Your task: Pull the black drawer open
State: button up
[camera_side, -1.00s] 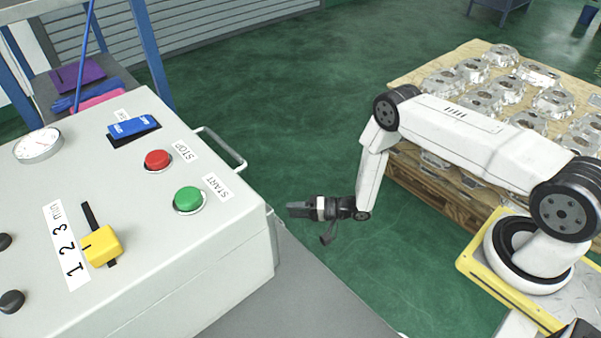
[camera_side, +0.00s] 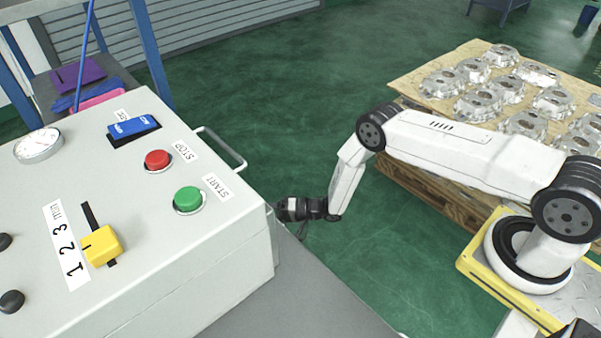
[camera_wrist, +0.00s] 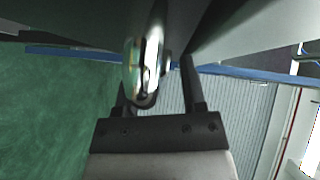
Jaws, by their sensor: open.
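My gripper (camera_side: 287,210) is at the right-hand side of the grey control cabinet, its tips partly hidden by the cabinet edge. In the wrist view my gripper (camera_wrist: 157,80) is open, with one dark finger on each side of a shiny rounded metal handle (camera_wrist: 152,50). The handle is between the fingers; I cannot tell whether either finger touches it. A dark grey surface (camera_wrist: 70,20) lies behind the handle; I cannot tell where the black drawer's edges are. The drawer front is hidden in the side view.
The cabinet (camera_side: 225,270) carries a green START button (camera_side: 188,199), a red STOP button (camera_side: 157,159), a yellow slider (camera_side: 101,246) and a metal bar handle (camera_side: 225,148). A pallet (camera_side: 425,195) of castings stands behind my arm. Green floor is clear between them.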

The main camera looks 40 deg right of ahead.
grip_shut()
dwell(1.4)
